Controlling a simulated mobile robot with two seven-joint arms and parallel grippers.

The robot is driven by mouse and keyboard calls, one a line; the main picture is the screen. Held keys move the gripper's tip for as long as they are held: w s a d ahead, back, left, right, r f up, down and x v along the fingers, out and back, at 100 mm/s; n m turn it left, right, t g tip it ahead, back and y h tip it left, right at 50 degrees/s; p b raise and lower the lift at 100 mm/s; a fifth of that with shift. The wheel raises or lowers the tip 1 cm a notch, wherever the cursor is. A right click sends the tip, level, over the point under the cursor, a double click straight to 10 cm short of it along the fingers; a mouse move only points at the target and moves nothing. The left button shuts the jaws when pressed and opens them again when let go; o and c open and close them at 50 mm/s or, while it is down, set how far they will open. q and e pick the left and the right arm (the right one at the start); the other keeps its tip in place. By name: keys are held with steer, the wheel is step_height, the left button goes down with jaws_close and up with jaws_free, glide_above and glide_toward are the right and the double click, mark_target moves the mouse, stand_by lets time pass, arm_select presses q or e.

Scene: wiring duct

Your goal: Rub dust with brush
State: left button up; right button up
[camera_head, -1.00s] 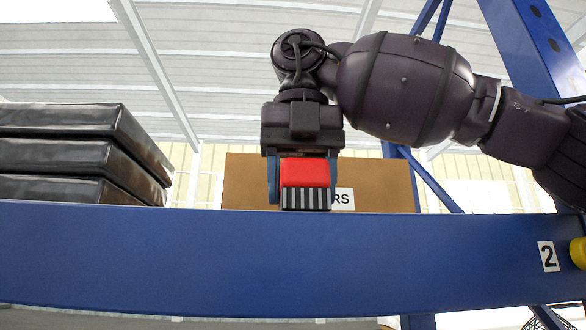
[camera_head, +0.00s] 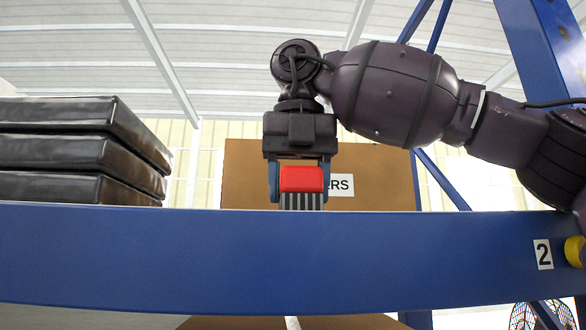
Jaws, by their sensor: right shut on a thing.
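The brush has a red body (camera_head: 302,179) and grey and black striped bristles pointing down. My right gripper (camera_head: 301,185) is shut on the brush, with a blue finger on each side of the red body. It holds the brush upright just above or behind the top edge of the blue shelf beam (camera_head: 300,255). The lower ends of the bristles meet the beam's edge in the picture, so I cannot tell whether they touch anything. No dust can be made out. My left gripper is not in view.
A cardboard box (camera_head: 385,178) with a partly hidden label stands behind the brush. Stacked black cases (camera_head: 75,152) are at the left. Free room lies between cases and box.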

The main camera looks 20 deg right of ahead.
steer(key=shift+w+d+p, duration=0.25)
steer(key=shift+w+p, duration=0.25)
steer(key=shift+w, duration=0.1)
steer(key=shift+w+d+p, duration=0.25)
steer(key=shift+w+p, duration=0.2)
steer(key=shift+w, duration=0.15)
